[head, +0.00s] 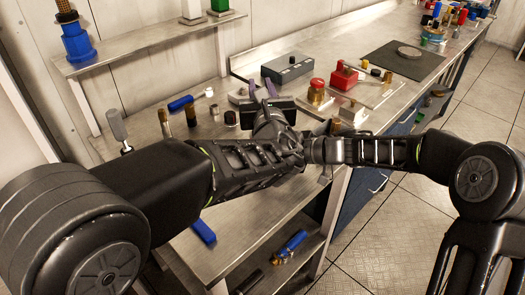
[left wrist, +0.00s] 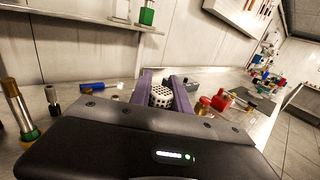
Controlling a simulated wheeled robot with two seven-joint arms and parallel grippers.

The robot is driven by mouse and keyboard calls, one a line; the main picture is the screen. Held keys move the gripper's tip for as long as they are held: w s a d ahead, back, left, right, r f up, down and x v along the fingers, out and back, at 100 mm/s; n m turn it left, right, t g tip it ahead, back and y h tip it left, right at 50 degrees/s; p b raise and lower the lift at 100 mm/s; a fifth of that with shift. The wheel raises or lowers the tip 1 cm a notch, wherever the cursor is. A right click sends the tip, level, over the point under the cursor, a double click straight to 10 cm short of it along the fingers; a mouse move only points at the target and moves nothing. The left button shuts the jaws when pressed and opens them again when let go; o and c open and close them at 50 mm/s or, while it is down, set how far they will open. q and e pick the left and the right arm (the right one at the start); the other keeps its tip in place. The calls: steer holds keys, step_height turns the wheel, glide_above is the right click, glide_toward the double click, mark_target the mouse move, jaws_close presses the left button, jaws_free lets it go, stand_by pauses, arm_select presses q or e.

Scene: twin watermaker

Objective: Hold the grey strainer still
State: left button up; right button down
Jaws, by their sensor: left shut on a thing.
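The grey strainer shows in the left wrist view as a pale perforated block (left wrist: 161,96) between the two purple fingers of my left gripper (left wrist: 163,90). The fingers are shut on its sides. In the head view my left gripper (head: 262,90) is over the metal bench, with its purple fingers pointing towards the back wall. The strainer is mostly hidden there by the gripper. My right arm comes in from the right at the front of the bench, but I cannot make out its gripper's fingers.
On the metal bench (head: 215,150) stand a grey box with knobs (head: 288,67), a red block (head: 342,80), a brass piece with a red top (head: 317,92) and a dark mat (head: 402,62). A blue-handled tool (head: 180,103) lies at the back left. A shelf (head: 150,40) runs above.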

arm_select(q)
jaws_close()
steer(key=shift+f, duration=0.1)
steer(key=shift+f, duration=1.55)
